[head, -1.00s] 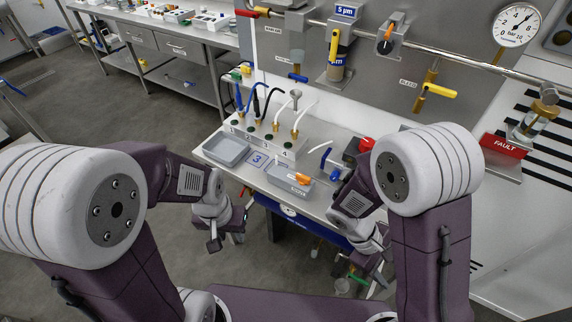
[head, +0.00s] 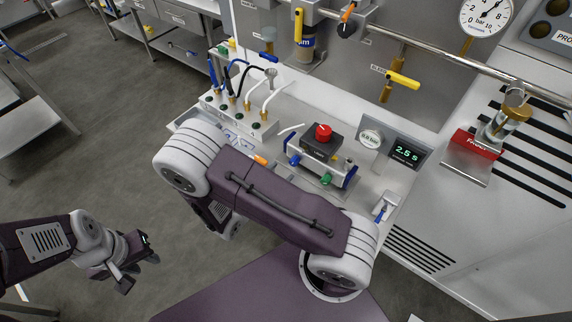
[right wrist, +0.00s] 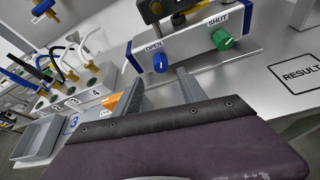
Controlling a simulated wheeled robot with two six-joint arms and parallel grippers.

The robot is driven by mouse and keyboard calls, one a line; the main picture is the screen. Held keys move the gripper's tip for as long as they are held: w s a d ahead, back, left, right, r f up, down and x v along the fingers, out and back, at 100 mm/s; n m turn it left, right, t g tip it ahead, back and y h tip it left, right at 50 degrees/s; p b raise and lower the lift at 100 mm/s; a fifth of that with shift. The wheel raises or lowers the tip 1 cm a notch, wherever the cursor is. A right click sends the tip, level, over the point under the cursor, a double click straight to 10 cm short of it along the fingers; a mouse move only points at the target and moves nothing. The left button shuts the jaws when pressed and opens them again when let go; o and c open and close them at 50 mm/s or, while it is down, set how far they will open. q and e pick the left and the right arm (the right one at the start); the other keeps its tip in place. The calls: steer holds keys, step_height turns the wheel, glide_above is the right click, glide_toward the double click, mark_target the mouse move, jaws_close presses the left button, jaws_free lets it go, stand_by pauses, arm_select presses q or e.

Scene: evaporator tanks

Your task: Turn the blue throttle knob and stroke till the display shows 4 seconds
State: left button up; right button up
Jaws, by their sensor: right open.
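The blue throttle knob (right wrist: 160,62) is on the front of a silver block, beside the word OPEN, in the right wrist view. In the head view it is the small blue knob (head: 295,160) on the left of that block. A green knob (right wrist: 222,40) is beside SHUT. My left gripper (head: 138,270) is open and empty over the floor.
A red button (head: 322,132) tops a black box on the block. A round gauge (head: 370,138) stands left of the display. A blue-handled lever (head: 382,208) is at front right. Hoses on a numbered manifold (right wrist: 75,90) and a grey tray (right wrist: 38,138) are to the left.

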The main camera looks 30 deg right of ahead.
mark_target(292, 164)
steer(key=x, duration=0.5)
steer(key=shift+s+d, duration=0.15)
steer(key=shift+d, duration=0.1)
steer(key=shift+w+d+f, duration=0.25)
jaws_close()
